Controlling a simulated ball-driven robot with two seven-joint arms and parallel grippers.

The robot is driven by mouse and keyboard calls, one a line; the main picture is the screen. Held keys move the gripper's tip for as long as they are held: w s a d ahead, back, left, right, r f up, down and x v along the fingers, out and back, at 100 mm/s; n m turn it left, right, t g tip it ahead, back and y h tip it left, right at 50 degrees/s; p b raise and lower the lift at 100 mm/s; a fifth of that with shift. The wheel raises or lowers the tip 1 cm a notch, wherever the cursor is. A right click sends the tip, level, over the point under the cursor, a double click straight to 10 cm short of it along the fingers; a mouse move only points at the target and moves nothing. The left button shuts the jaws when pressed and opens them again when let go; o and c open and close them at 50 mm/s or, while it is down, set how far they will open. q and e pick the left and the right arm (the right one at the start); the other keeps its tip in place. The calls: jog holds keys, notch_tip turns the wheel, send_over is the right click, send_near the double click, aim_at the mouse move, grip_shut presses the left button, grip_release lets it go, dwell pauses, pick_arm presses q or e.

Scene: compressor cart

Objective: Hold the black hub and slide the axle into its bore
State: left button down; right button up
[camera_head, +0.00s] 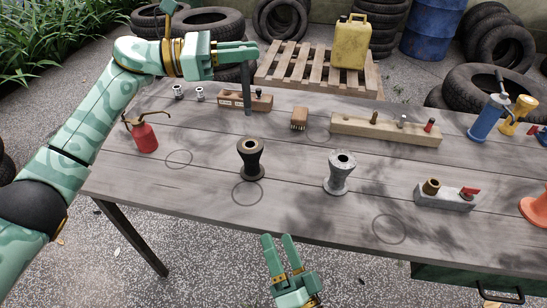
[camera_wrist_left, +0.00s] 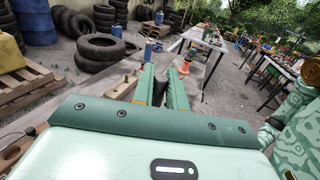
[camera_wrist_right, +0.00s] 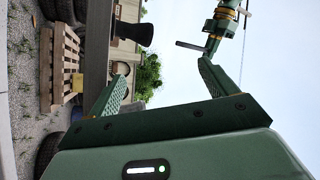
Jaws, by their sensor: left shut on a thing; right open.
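The black hub (camera_head: 251,167) stands upright on the table, its bore facing up. It also shows, dark and sideways, in the right wrist view (camera_wrist_right: 135,32). My left gripper (camera_head: 250,50) is shut on the dark axle (camera_head: 247,90). The axle hangs upright beyond the hub, apart from it, in front of a wooden block. In the left wrist view the axle (camera_wrist_left: 159,91) shows between the fingers. My right gripper (camera_head: 278,238) is open and empty near the table's front edge, on the near side of the hub. A similar grey hub (camera_head: 340,178) stands to the right.
A red oil can (camera_head: 145,136) stands at left. A wooden block (camera_head: 230,99), a brush (camera_head: 299,119) and a long wooden rack (camera_head: 372,130) line the back. A grey block (camera_head: 444,198) and orange cone (camera_head: 536,208) are at right. The tabletop around the hub is clear.

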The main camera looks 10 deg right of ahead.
aim_at(253, 148)
jog(key=w+a+r+n+g+y, duration=0.1)
jog(key=w+n+g+y, duration=0.1)
jog(key=w+n, duration=0.1)
jog(key=w+a+r+n+g+y, duration=0.1)
jog(key=w+a+n+g+y, duration=0.1)
jog(key=w+n, duration=0.1)
jog(key=w+a+r+n+g+y, duration=0.1)
jog(key=w+a+r+n+g, duration=0.1)
jog(key=n, duration=0.3)
jog(key=shift+w+g+y, duration=0.3)
jog(key=shift+w+y, duration=0.1)
jog(key=shift+w, duration=0.35)
jog(key=w+d+r+n+g+h, duration=0.2)
jog(key=w+d+r+n+h, duration=0.25)
jog(key=w, duration=0.25)
jog(key=shift+m+h, duration=0.25)
jog(key=shift+m, duration=0.2)
jog(key=x, duration=1.1)
jog(key=shift+w+d+f, duration=0.1)
jog(key=shift+f, duration=0.25)
jog(key=c, duration=1.4)
